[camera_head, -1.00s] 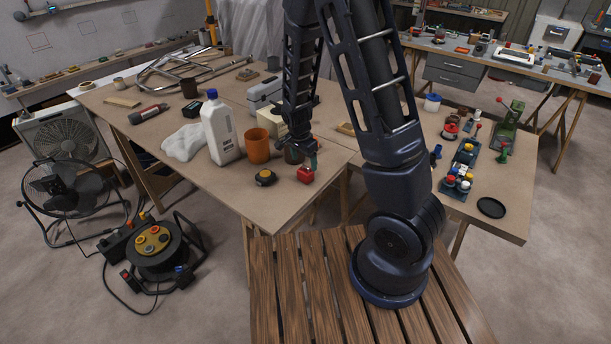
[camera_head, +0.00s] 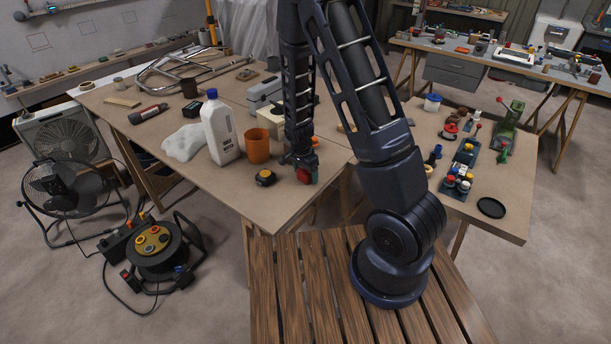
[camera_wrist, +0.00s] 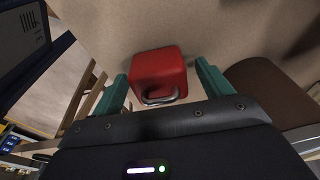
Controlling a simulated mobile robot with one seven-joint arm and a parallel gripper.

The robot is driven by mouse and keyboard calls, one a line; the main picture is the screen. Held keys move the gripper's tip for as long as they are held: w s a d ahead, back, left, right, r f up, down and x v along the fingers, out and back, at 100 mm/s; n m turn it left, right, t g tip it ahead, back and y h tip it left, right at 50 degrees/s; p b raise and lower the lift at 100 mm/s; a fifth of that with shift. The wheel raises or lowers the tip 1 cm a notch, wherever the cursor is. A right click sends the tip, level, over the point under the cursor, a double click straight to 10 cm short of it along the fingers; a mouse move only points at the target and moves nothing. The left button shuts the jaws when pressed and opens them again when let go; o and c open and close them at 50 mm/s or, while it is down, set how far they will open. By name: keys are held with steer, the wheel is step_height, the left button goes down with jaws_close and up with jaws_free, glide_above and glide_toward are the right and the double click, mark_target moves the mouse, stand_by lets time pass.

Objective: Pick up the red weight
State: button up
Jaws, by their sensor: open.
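The red weight (camera_head: 304,175) is a small red block on the brown table (camera_head: 222,189), near the table's front corner. In the wrist view the red weight (camera_wrist: 158,76) has a metal loop handle on the side facing me. My gripper (camera_head: 304,170) is right at the weight and partly hides it in the head view. In the wrist view my gripper (camera_wrist: 160,88) is open, with one green finger on either side of the weight. I cannot tell whether the fingers touch it.
A black and yellow tape measure (camera_head: 265,178) lies just left of the weight. An orange cup (camera_head: 257,146) and a white bottle (camera_head: 220,130) stand behind it. A dark brown object (camera_wrist: 262,90) is close on the right in the wrist view. The tabletop in front is clear.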

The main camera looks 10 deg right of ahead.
steer(key=shift+c, duration=0.5)
steer(key=c, duration=1.4)
steer(key=shift+r, duration=0.1)
